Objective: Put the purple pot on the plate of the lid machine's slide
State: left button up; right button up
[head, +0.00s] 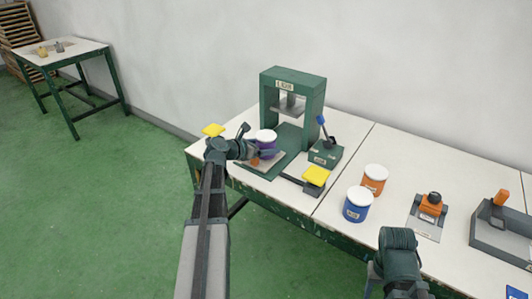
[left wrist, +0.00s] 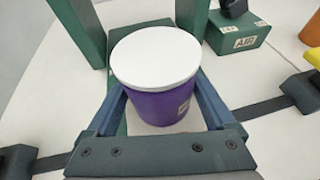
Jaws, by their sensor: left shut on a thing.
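The purple pot (head: 267,144) has a white lid and stands upright in front of the green press of the lid machine (head: 293,85). My left gripper (head: 262,154) is shut on it. In the left wrist view the purple pot (left wrist: 160,104) sits between the two blue fingers of the left gripper (left wrist: 163,108), one on each side. The slide (head: 277,160) lies under and beside the pot. The pot's base is partly hidden, so I cannot tell whether it touches the slide's plate. Part of my right arm shows at lower right; its jaws are not visible.
Yellow pads (head: 316,176) flank the machine. A green AIR box (head: 325,156) with a blue-handled lever stands right of the press. An orange pot (head: 374,179) and a blue pot (head: 357,204) stand further right, near an orange-handled tool (head: 431,206).

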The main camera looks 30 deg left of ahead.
pick_arm(q)
jog(key=shift+f, duration=0.15)
jog(key=o, duration=1.5)
jog(key=shift+o, duration=0.2)
jog(key=shift+s+r+p, duration=0.25)
jog(key=shift+r+p, duration=0.1)
jog(key=p+v, duration=0.4)
jog(key=v, duration=0.7)
jog(key=shift+s, duration=0.2)
